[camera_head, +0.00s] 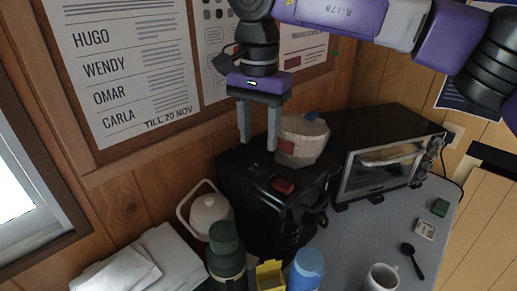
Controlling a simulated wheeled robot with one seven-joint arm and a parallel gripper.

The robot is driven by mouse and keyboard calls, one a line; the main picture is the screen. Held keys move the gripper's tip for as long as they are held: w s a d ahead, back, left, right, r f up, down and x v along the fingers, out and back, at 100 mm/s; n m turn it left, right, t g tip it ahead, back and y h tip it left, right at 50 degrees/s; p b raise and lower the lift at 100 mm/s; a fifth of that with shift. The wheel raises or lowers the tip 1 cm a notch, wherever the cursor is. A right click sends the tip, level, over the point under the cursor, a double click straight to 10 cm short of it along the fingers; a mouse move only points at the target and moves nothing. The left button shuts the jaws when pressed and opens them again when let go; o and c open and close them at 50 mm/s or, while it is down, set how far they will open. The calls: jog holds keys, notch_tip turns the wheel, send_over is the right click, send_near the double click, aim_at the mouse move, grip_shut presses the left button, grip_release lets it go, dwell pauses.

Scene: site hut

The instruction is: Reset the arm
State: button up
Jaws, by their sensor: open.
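My gripper (258,140) hangs from the purple and black arm at the upper middle of the head view. Its two grey fingers point down and stand apart, with nothing between them. It appears above the left part of a black appliance (262,205). A whitish faceted object with a red patch and a blue top (302,142) sits on that appliance, just right of the fingers. I cannot tell the exact gap between the fingers and these things.
A toaster oven (385,160) stands right of the appliance. In front are a white kettle (210,214), a dark green flask (226,250), a yellow container (270,277), a blue-lidded container (307,268) and a mug (381,279). A spoon (413,260) lies on the grey worktop (352,238). A noticeboard (120,70) hangs behind.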

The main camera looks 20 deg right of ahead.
jog(key=shift+r, duration=0.35)
